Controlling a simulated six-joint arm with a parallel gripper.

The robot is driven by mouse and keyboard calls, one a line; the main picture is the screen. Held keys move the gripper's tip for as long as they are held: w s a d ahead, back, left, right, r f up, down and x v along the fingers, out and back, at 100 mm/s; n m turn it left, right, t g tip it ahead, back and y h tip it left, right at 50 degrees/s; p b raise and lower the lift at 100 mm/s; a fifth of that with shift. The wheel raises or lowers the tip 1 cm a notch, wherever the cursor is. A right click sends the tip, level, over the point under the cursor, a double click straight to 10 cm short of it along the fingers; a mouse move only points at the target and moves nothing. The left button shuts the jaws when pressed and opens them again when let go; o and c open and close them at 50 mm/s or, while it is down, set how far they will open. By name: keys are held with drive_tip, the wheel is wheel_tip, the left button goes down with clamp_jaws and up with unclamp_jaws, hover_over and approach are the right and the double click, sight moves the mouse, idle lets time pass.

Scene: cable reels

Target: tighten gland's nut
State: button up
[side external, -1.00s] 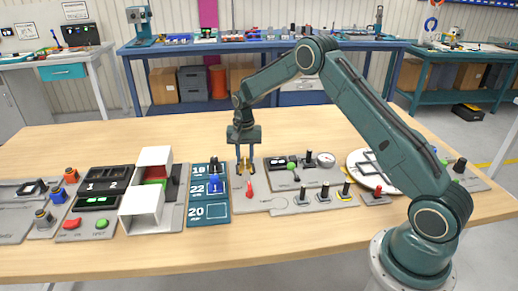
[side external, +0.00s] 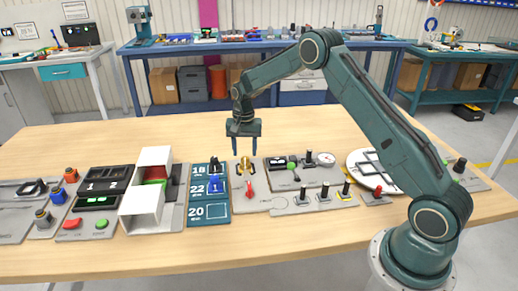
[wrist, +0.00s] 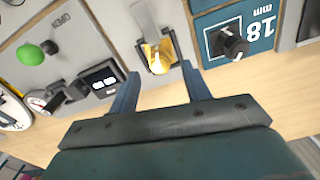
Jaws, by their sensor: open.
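The brass-yellow gland (side external: 245,166) stands on a grey panel near the middle of the bench, and it also shows between black side pieces in the wrist view (wrist: 159,56). Its nut cannot be clearly told apart from its body. My gripper (side external: 245,152) is just above the gland, fingers pointing down. In the wrist view my gripper (wrist: 161,88) has its two fingers wide apart, with nothing between them. The gland lies ahead of the gap, apart from the fingers.
A blue board (side external: 208,210) marked 18, 22 and 20 lies left of the gland, holding a black piece and a blue piece (side external: 215,185). A red lever (side external: 249,189) is in front of the gland. A panel with a green knob and gauge (side external: 325,159) is at right. The bench behind is clear.

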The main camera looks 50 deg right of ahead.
wheel_tip(320, 180, up, 4)
drive_tip(key=shift+r, duration=0.15)
drive_tip(key=shift+r, duration=0.1)
drive_tip(key=shift+s+a+r, duration=0.15)
drive_tip(key=shift+s+r, duration=0.05)
drive_tip(key=shift+r, duration=0.3)
drive_tip(key=s+a+r+n+t, duration=0.1)
drive_tip(key=s+a+r+n, duration=0.25)
drive_tip(key=s+r, duration=0.5)
drive_tip(key=s+a+r+n+t, duration=0.2)
drive_tip(key=s+a+r, duration=0.3)
drive_tip(key=s+r, duration=0.4)
drive_tip(key=s+a+n+t, duration=0.1)
drive_tip(key=s+a+n, duration=0.1)
drive_tip(key=s, duration=0.7)
drive_tip(key=s+a+r+n+t, duration=0.1)
drive_tip(key=s+a+n, duration=0.1)
drive_tip(key=s, duration=0.8)
drive_tip(key=shift+s+a+n+t, duration=0.25)
drive_tip(key=shift+a+n+t, duration=0.05)
drive_tip(key=shift+n, duration=0.35)
